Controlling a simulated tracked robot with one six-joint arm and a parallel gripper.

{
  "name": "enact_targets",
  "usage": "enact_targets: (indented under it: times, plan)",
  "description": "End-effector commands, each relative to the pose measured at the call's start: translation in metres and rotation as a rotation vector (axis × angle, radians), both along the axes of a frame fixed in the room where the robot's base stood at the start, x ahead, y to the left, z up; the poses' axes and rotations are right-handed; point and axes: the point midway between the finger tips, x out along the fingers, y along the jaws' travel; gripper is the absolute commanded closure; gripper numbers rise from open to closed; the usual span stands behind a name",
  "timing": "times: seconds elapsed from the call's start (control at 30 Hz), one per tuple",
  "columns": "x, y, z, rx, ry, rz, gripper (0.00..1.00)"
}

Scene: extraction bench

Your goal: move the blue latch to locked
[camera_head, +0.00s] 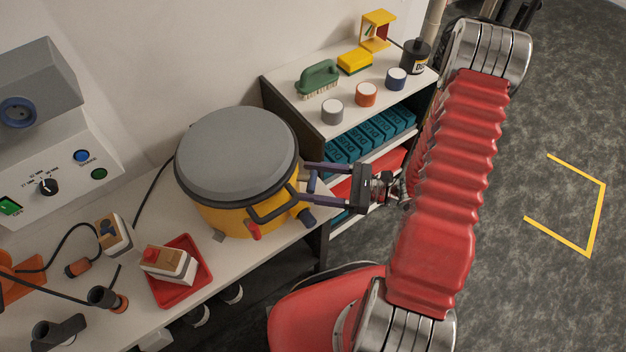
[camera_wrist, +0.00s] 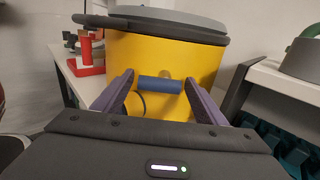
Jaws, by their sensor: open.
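The yellow drum-shaped vessel (camera_head: 228,219) with a grey lid (camera_head: 237,150) stands on the bench, and its wall (camera_wrist: 190,60) fills the middle of the wrist view. The blue latch (camera_wrist: 160,85) is a short, level bar in front of the yellow wall. In the head view it seems to show as a blue bar (camera_head: 311,182) between the fingers. My gripper (camera_head: 299,177) is open and reaches in from the right. Its two purple fingers (camera_wrist: 158,78) stand on either side of the latch, with a gap visible at each end. The latch's mount is partly hidden.
A shelf (camera_head: 345,110) with jars, a brush and a sponge stands to the right. A red tray (camera_head: 206,270) holding a small box lies left of the vessel.

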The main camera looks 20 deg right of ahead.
Motion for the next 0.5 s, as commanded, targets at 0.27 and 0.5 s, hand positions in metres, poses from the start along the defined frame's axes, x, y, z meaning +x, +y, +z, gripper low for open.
enact_targets:
  times: [0.27, 0.5]
  plan:
    - [0.002, 0.0041, 0.0, 0.0, 0.0, 0.0, 0.34]
    - [0.0019, 0.0039, 0.0, 0.0, 0.0, 0.0, 0.44]
